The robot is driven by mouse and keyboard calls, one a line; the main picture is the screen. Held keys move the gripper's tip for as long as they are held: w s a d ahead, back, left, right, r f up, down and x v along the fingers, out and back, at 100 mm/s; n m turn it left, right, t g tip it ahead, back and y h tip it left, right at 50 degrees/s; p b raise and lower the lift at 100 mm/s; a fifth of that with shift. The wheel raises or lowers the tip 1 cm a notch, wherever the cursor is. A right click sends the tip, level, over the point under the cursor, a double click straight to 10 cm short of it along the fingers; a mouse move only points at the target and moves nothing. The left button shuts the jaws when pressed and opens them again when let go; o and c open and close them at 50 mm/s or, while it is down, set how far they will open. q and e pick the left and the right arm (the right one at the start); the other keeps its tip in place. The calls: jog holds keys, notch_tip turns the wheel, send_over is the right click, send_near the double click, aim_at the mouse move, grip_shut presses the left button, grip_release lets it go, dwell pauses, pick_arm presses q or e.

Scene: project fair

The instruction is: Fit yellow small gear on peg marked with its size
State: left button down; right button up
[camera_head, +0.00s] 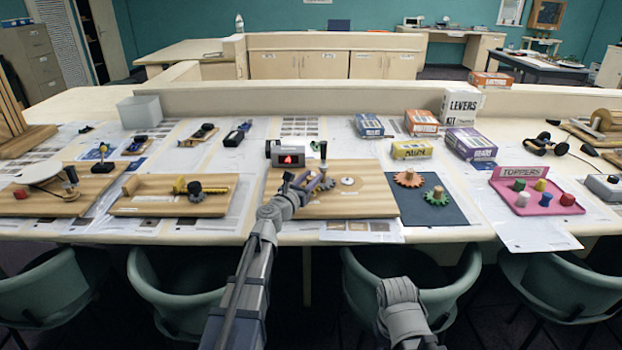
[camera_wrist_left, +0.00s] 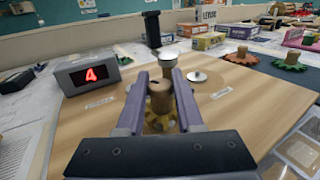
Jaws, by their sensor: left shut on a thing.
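The yellow small gear (camera_wrist_left: 158,123) shows in the left wrist view, partly hidden between and below my fingers. A brown wooden knob (camera_wrist_left: 160,96) stands up from its middle. My left gripper (camera_head: 318,183) is over the wooden board (camera_head: 350,203) in the head view. In the left wrist view its fingers (camera_wrist_left: 159,90) are shut on the gear's knob. Just beyond them is a post with a shiny round top (camera_wrist_left: 168,60). A pale metal disc with a small stub (camera_wrist_left: 197,76) lies right of it. I cannot read the size marks or tell whether the gear touches the board.
A grey box showing a red 4 (camera_head: 289,157) and a dark post (camera_wrist_left: 152,28) stand at the board's back. An orange gear (camera_head: 408,178) and a green gear (camera_head: 437,196) lie on the dark mat (camera_head: 425,213) to the right. Boxes stand behind.

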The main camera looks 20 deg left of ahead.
pick_arm(q)
jog(key=shift+f+b, duration=0.6)
jog(key=c, duration=0.8)
grip_release()
jog(key=shift+c, duration=0.2)
jog(key=shift+v, duration=5.5)
jog(key=shift+s, duration=0.1)
